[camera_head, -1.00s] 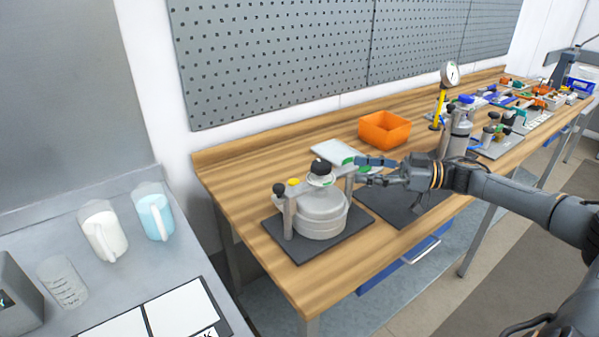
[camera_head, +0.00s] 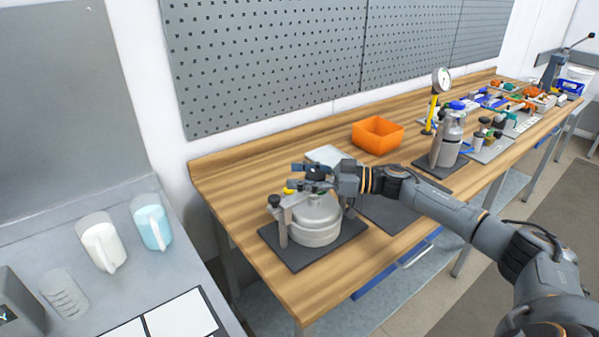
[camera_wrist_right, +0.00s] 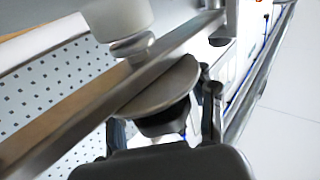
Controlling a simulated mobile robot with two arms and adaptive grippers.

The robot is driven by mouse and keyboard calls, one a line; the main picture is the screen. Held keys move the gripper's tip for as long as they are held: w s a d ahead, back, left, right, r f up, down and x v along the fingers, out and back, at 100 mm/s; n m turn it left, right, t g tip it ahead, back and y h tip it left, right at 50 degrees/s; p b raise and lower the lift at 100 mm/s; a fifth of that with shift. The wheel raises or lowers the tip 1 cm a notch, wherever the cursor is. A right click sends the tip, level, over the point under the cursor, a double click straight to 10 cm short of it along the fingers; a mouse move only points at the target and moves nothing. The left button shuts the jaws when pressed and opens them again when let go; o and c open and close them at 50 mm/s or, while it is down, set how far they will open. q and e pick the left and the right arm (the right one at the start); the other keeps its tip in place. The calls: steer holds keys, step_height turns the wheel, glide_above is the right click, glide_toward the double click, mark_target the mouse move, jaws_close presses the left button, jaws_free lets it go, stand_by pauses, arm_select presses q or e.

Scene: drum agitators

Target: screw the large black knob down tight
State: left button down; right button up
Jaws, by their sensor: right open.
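The round pale vessel (camera_head: 316,228) stands on a dark base plate (camera_head: 275,240) near the front left of the wooden bench, with a metal crossbar frame (camera_head: 284,215) over it. My right gripper (camera_head: 308,178) is above the vessel at the crossbar and largely hides the large black knob in the head view. In the right wrist view, a dark knob (camera_wrist_right: 165,122) under a pale disc (camera_wrist_right: 160,85) shows between the open fingers of this gripper (camera_wrist_right: 164,128). Whether a finger touches it, I cannot tell. My left gripper is not in view.
An orange bin (camera_head: 377,135) stands behind, and a metal canister (camera_head: 446,148) to the right. Jugs (camera_head: 151,222) stand on the left counter.

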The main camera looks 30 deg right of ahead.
steer(key=shift+w+a, duration=0.1)
steer(key=shift+w, duration=0.05)
steer(key=shift+a, duration=0.1)
steer(key=c, duration=1.1)
steer(key=shift+c, duration=0.2)
